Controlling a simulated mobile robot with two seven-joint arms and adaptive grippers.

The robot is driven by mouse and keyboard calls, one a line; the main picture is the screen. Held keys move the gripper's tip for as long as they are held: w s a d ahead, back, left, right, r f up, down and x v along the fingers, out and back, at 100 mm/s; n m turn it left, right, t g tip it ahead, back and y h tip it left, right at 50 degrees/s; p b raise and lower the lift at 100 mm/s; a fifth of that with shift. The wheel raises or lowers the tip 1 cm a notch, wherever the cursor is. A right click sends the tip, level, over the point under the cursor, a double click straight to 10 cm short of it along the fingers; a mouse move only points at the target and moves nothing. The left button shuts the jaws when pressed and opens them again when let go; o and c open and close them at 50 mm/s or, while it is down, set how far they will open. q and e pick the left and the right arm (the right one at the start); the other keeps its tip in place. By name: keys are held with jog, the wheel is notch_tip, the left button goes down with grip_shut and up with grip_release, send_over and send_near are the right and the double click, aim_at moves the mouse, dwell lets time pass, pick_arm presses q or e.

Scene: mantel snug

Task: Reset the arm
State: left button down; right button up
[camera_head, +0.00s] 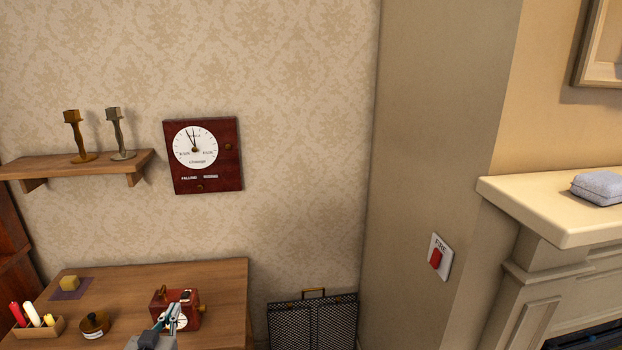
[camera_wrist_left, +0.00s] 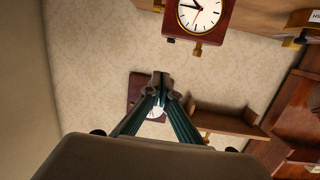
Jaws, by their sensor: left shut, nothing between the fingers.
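My left gripper (camera_head: 172,315) rises from the bottom edge of the head view. Its teal-sided fingers are closed together with nothing between them. In that view it overlaps the front of a red-brown clock (camera_head: 187,297) on the wooden table; touch cannot be told from there. In the left wrist view the shut fingertips (camera_wrist_left: 160,82) stand apart from the clock (camera_wrist_left: 199,17), whose white dial and brass knob show at the top. The fingers partly cover the dark red barometer (camera_wrist_left: 133,88) on the wall. My right gripper is in neither view.
The table (camera_head: 215,275) also holds a yellow block (camera_head: 70,283), a round brown pot (camera_head: 94,323) and a wooden box (camera_head: 40,328) of candles. Above are a wall shelf (camera_head: 110,165) with two candlesticks and the barometer (camera_head: 203,157). A mesh fire screen (camera_head: 313,322) stands right of the table.

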pick_arm(q)
jog(key=s+d+f+m+g+h, duration=0.1)
jog(key=s+d+f+g, duration=0.1)
jog(key=s+d+f, duration=0.3)
jog(key=s+d+f+m+g+h, duration=0.1)
jog(key=s+d+f+m+h, duration=0.1)
jog(key=s+d+f, duration=0.4)
jog(key=s+d+f+m+g+h, duration=0.1)
jog(key=s+d+f+m+g, duration=0.1)
jog(key=s+d+f, duration=0.4)
jog(key=s+f, duration=0.4)
jog(key=s, duration=0.6)
jog(key=shift+f+g+h, duration=0.15)
jog(key=shift+g+h, duration=0.15)
